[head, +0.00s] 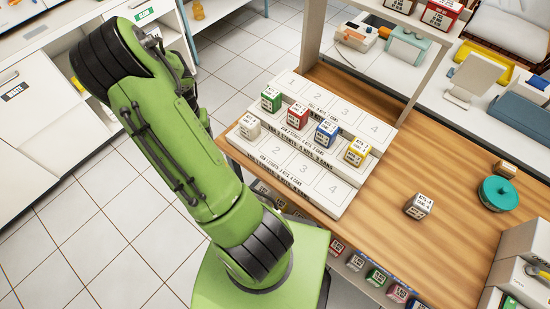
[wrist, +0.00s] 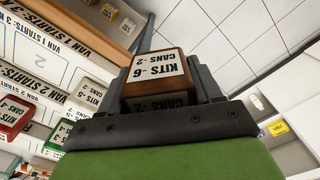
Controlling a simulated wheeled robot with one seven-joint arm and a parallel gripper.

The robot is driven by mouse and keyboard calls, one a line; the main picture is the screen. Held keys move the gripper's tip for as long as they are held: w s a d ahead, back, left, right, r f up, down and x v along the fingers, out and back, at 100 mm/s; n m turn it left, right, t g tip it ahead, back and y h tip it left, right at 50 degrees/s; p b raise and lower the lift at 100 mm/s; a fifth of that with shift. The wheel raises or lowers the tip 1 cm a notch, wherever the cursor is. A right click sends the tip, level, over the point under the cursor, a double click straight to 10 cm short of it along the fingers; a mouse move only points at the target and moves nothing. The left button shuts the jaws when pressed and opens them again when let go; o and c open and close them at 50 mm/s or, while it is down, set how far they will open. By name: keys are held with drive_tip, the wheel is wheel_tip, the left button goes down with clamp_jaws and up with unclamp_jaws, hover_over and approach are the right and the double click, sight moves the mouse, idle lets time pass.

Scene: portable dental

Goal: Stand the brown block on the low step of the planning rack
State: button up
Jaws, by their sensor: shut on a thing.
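My gripper (wrist: 160,88) is shut on the brown block (wrist: 157,66) in the wrist view. The block's pale face reads "KITS -6 CANS -2". In the head view, the gripper and brown block are hidden behind my green arm. The white stepped planning rack (head: 336,198) stands on the wooden table. Its low step has a white block (head: 250,126) at the left end; spaces 2, 3 and 4 are bare. The middle step holds green (head: 271,99), red (head: 298,115), blue (head: 326,133) and yellow (head: 357,151) blocks. The back step is bare.
An upright post (head: 428,75) rises behind the rack. Several blocks sit on a shelf below the table's front edge.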

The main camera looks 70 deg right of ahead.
drive_tip(key=s+d+r+m, duration=0.1)
drive_tip(key=s+d+m, duration=0.3)
drive_tip(key=s+d, duration=0.3)
drive_tip(key=m+b, duration=0.2)
drive_tip(key=m, duration=0.4)
approach(276, 151)
wheel_tip(276, 151, down, 6)
drive_tip(key=shift+f+b, duration=0.1)
drive_tip(key=shift+b, duration=0.55)
drive_tip(key=shift+d+f, duration=0.1)
drive_tip(key=shift+f, duration=0.15)
drive_tip(key=o, duration=1.1)
